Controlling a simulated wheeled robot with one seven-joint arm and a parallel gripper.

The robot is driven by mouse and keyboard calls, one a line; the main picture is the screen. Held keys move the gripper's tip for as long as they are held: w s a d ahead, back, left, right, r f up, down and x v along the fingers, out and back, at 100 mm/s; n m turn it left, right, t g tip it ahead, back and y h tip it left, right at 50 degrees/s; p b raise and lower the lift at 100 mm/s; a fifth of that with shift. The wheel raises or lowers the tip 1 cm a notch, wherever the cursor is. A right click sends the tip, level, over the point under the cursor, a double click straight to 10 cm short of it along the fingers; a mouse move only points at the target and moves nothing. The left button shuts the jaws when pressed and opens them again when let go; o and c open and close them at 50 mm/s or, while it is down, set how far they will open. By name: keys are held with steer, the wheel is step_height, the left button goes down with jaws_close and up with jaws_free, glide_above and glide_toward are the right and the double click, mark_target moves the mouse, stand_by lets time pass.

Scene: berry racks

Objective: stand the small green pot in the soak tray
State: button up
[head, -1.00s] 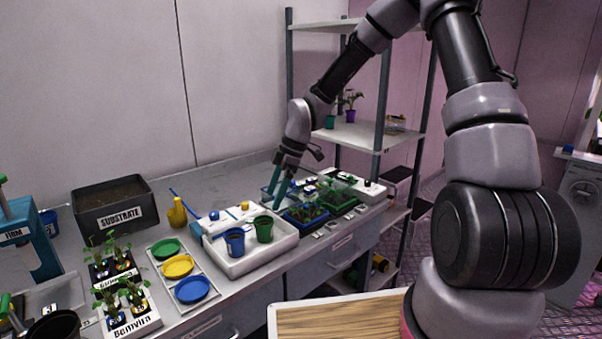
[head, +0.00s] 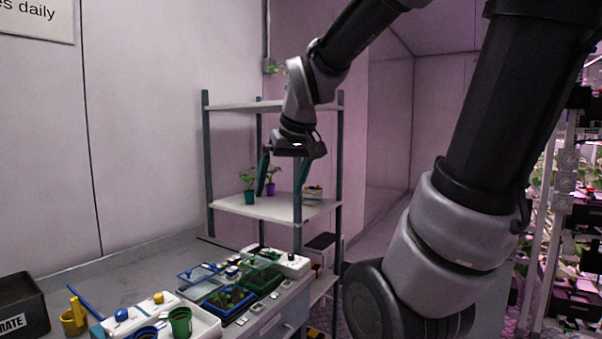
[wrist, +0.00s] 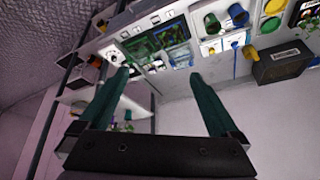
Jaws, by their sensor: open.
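My gripper (head: 281,180) is open and empty, fingers pointing down. In the head view it overlaps the shelf pots; how far it is from them I cannot tell. In the wrist view my gripper (wrist: 159,76) is spread with nothing between its fingertips.
The shelf rack (head: 206,160) stands behind the bench, its posts close to my gripper in the picture. A small container (head: 313,194) sits at the shelf's right. Blue and green seedling trays (head: 228,298) lie on the bench. The bench's back left is clear.

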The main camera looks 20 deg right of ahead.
steer(key=s+d+r+m+t, duration=0.1)
steer(key=s+d+r+m, duration=0.1)
steer(key=s, duration=0.4)
steer(key=r+m, duration=0.1)
steer(key=m, duration=0.1)
steer(key=shift+s+r+m+t+y, duration=0.15)
steer(key=shift+r+m+t+y, duration=0.05)
steer(key=shift+m+t+y, duration=0.2)
stand_by(1.5)
